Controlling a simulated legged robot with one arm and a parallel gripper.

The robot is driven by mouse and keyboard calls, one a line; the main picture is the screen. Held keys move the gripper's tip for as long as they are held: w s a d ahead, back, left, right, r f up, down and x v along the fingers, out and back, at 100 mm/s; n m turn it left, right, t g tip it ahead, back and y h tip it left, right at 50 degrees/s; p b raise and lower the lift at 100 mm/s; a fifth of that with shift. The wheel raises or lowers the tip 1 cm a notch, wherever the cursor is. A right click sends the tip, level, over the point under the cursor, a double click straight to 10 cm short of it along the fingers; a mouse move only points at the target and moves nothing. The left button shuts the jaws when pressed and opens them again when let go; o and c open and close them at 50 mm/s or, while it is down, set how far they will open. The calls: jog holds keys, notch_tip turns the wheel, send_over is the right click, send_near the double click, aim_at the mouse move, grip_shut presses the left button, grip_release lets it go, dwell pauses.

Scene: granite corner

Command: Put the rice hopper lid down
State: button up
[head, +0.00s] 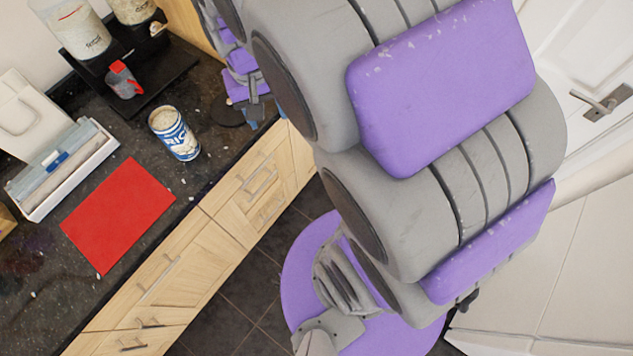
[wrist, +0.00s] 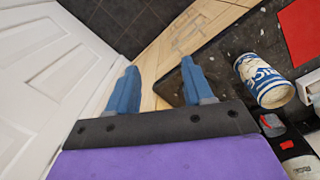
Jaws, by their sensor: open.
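My gripper (wrist: 159,66) is open, with its two blue fingers well apart and nothing visible between them. In the wrist view the fingers are over the counter's front edge and the wooden cabinet fronts.
A grey and red cup (head: 123,82) sits on the stand. A red mat (head: 118,214) lies on the dark speckled counter (head: 40,280). A white tray (head: 80,182) stands left of it. Scattered pale grains lie about. A white door (head: 590,60) is at the right.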

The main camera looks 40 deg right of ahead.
jog(key=s+a+n+g, duration=0.1)
jog(key=s+n, duration=0.2)
jog(key=s, duration=1.5)
jog(key=shift+f, duration=0.3)
